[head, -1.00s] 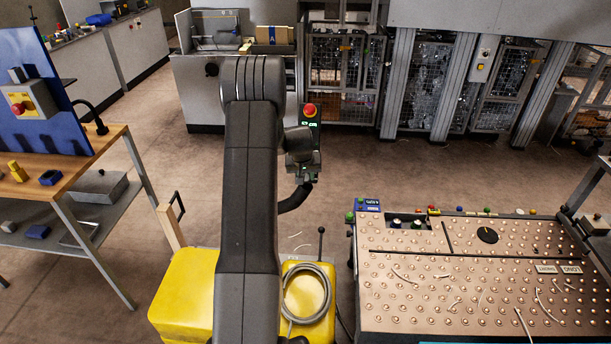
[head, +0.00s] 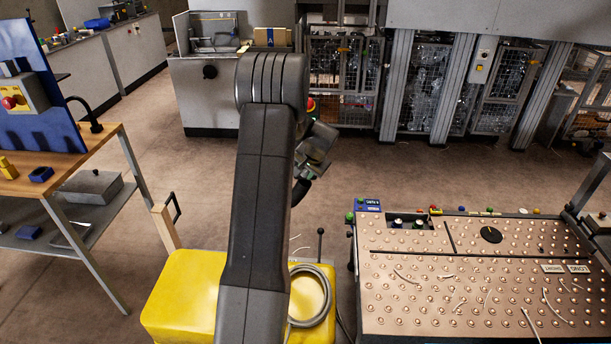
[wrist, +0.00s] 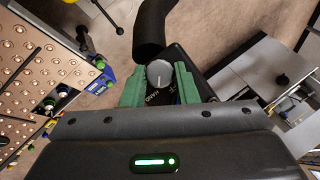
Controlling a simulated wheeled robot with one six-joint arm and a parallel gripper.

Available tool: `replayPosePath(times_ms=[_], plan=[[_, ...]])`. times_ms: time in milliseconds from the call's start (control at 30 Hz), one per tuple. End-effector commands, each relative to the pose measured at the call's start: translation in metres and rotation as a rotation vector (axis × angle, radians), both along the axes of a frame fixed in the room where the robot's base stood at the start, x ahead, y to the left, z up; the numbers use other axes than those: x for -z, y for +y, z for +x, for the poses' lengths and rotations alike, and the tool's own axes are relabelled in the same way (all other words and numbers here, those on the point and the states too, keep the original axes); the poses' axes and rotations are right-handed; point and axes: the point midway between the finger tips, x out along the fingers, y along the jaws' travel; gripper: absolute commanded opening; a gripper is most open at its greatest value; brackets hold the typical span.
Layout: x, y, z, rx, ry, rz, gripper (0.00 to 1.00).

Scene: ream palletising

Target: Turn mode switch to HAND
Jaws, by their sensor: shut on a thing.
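The mode switch (wrist: 159,74) is a round grey knob with a white pointer line, on a dark panel in the wrist view. Its line points down in that picture. Small white lettering lies below it, upside down and hard to read. My gripper (wrist: 159,80) has its two green fingers on either side of the knob, shut on it. In the head view my gripper (head: 315,146) is partly behind my arm, and its fingers and the knob are hidden. A red button (head: 311,104) shows just beyond it, mostly covered by my arm.
A ball-topped table (head: 430,280) with a black disc (head: 491,234) stands at right. A wooden workbench (head: 60,170) with a blue panel (head: 38,110) stands at left. Grey machines and mesh guards (head: 342,85) line the back.

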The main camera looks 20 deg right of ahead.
Motion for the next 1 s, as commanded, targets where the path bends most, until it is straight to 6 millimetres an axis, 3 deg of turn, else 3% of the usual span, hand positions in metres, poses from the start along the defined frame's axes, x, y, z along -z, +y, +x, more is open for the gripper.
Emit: replayPosePath(times_ms=[633, 667, 733, 1000], plan=[[0.0002, -0.0003, -0.0006, 0.034, -0.017, 0.038, 0.04], [0.0002, -0.0003, -0.0006, 0.034, -0.017, 0.038, 0.33], [0.0002, -0.0003, -0.0006, 0.035, -0.016, 0.037, 0.47], [0.0001, -0.0004, -0.0005, 0.034, -0.017, 0.036, 0.49]])
